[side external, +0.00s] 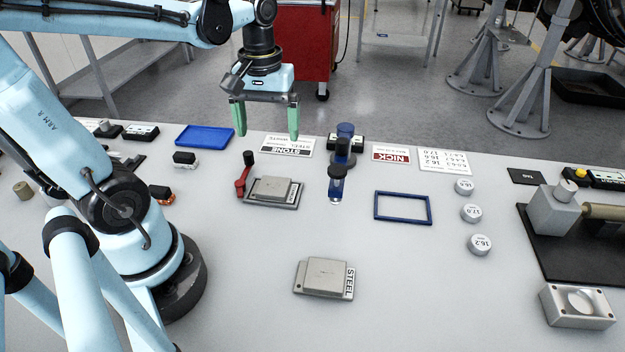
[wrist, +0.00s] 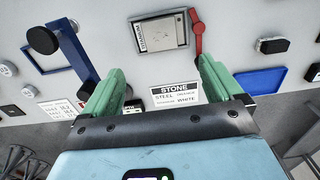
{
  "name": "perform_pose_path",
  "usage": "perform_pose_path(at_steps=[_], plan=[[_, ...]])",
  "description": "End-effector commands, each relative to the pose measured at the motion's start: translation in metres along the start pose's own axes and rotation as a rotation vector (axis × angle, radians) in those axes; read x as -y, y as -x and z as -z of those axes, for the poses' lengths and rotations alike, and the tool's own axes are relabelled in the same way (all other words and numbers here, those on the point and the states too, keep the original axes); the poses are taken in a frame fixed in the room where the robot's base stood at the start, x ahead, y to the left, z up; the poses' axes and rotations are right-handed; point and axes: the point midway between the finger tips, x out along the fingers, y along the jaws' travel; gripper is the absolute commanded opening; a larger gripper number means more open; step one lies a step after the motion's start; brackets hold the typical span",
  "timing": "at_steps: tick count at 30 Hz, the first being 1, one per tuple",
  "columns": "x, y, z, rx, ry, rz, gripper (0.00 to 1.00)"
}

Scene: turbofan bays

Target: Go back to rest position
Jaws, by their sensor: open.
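My gripper (side external: 266,118) hangs over the far edge of the table with its green fingers spread apart and nothing between them. In the wrist view my gripper (wrist: 155,85) is also open and empty, with the STONE card (wrist: 178,96) below and between its fingers. That STONE card (side external: 287,146) lies on the table near its back edge in the side view. The gripper looks raised above the table and touches nothing that I can see.
A red-handled tool (side external: 242,180) stands beside a plate with a grey block (side external: 272,190). A blue upright device (side external: 337,185) stands to their right. A STEEL block (side external: 325,275), blue frame (side external: 403,207), blue tray (side external: 204,137) and several round weights (side external: 471,213) lie around.

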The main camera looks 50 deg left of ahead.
Motion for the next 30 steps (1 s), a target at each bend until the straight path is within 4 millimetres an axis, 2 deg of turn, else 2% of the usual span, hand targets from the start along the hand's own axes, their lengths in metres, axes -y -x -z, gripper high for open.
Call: perform_pose_path(at_steps=[3, 9, 19, 21, 22, 26, 30], plan=[[0.000, 0.012, 0.000, 0.000, 0.000, 0.000, 0.93], [0.000, 0.023, 0.000, 0.000, 0.000, 0.000, 0.93], [0.000, 0.025, 0.000, 0.000, 0.000, 0.000, 0.93], [-0.001, 0.025, 0.000, 0.000, -0.004, 0.000, 1.00], [-0.002, 0.025, -0.001, 0.000, -0.012, 0.000, 1.00], [-0.019, 0.031, -0.011, 0.000, -0.134, 0.000, 1.00], [-0.057, 0.045, -0.041, 0.000, -0.436, 0.000, 1.00]])
